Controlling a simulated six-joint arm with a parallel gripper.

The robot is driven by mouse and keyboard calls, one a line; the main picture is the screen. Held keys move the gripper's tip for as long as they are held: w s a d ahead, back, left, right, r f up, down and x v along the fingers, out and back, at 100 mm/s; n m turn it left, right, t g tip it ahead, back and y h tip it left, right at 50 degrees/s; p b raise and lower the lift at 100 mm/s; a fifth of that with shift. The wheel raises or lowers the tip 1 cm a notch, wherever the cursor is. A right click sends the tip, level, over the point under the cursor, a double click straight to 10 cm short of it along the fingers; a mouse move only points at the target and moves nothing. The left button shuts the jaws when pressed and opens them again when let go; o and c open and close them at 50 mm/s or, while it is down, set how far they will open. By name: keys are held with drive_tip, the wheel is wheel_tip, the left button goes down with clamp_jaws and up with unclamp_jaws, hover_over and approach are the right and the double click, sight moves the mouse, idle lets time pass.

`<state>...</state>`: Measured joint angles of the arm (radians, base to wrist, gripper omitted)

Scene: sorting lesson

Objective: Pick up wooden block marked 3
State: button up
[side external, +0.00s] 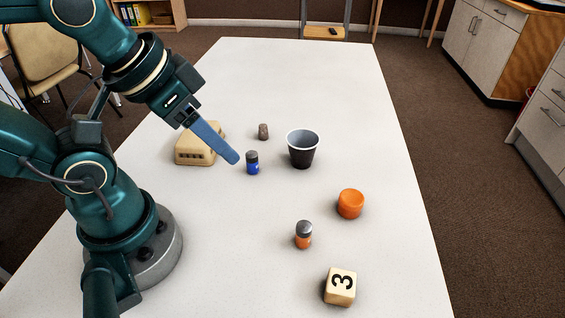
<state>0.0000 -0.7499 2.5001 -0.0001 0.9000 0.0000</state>
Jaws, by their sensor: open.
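The wooden block marked 3 (340,287) sits on the white table at the front right, with a black 3 on its top face.
An orange lid-like piece (351,204) and an orange shaker (304,235) stand behind the block. The table's right side (400,150) is clear.

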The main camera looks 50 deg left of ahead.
drive_tip(key=o, duration=0.6)
drive_tip(key=n+g+h, duration=1.1)
drive_tip(key=g, duration=0.1)
approach(345, 299)
drive_tip(key=x, duration=0.4)
drive_tip(key=shift+s+d+r, duration=0.15)
drive_tip(key=shift+s, duration=0.3)
drive_tip(key=shift+w+d+f+n+h, duration=0.1)
drive_tip(key=shift+d+f+n+h, duration=0.25)
drive_tip(key=shift+f+n, duration=0.2)
drive_tip(key=shift+d+f, duration=0.1)
drive_tip(key=shift+f, duration=0.1)
drive_tip(key=shift+x, duration=2.5)
